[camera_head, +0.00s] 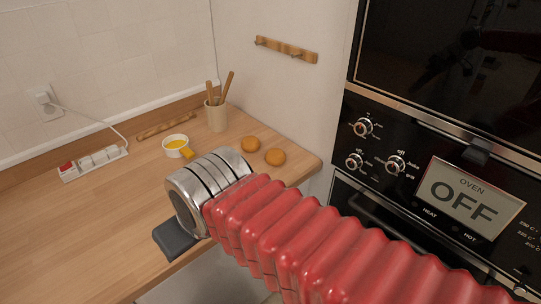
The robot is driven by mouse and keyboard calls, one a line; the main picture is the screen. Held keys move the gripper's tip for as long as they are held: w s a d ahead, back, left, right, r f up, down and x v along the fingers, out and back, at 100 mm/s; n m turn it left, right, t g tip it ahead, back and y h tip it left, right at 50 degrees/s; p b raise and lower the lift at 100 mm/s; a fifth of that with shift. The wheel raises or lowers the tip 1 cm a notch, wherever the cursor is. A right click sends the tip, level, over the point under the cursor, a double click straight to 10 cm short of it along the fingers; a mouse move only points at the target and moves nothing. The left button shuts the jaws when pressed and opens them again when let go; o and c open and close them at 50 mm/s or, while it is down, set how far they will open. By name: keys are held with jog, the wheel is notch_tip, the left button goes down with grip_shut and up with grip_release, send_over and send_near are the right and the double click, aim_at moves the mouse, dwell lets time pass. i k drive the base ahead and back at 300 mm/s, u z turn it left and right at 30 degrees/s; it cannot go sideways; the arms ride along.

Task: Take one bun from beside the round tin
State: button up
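Two round golden-brown buns lie on the wooden counter near its right end: one bun (250,144) and, just right of it and nearer, another bun (275,157). They lie close together. I cannot make out a round tin; part of the counter is hidden behind my arm. My gripper (175,240) shows only as a dark grey part at the end of my silver wrist, near the counter's front edge. It is to the left of and nearer than the buns, apart from them. Its fingertips cannot be made out, nor whether it holds anything.
A small white bowl (171,149) with yellow contents and a yellow-ended brush stands left of the buns. Behind are a utensil pot (216,117) and a rolling pin (163,128). A power strip (94,163) lies at left. The oven (430,180) stands at right.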

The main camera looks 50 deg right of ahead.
aim_at(275, 157)
jog(key=u, duration=0.05)
jog(key=k, duration=0.45)
jog(key=z, duration=1.25)
jog(key=i, duration=0.4)
jog(key=u, duration=0.2)
